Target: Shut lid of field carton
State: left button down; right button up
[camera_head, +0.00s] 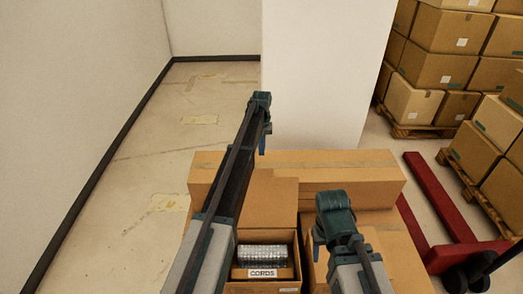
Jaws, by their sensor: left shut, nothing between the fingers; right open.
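An open brown carton (283,287) stands at the bottom centre, with a wrapped silvery item (262,254) and a label reading CORDS (262,273) inside. A plain brown panel (270,202) rises behind it; it looks like its lid standing up, but I cannot be sure. No label marked "field" is readable. My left gripper (262,145) is shut and empty, reaching past the upper edge of this panel. My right gripper (318,246) is open and empty, just right of the open carton. My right wrist hides part of the cartons there.
A long taped carton (340,163) lies behind, and more cartons (400,252) stand at the right. A red pallet jack (437,195) and stacked cartons on pallets (440,60) are further right. A white wall block (315,75) stands behind. The floor at left (140,150) is clear.

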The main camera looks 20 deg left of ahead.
pick_arm(q)
jog(key=s+d+f+b, duration=0.1)
jog(key=s+f+b, duration=0.2)
jog(key=s+f, duration=0.1)
jog(key=shift+f, duration=0.25)
jog(key=shift+s+d, duration=0.1)
jog(key=shift+d, duration=0.05)
dwell(0.4)
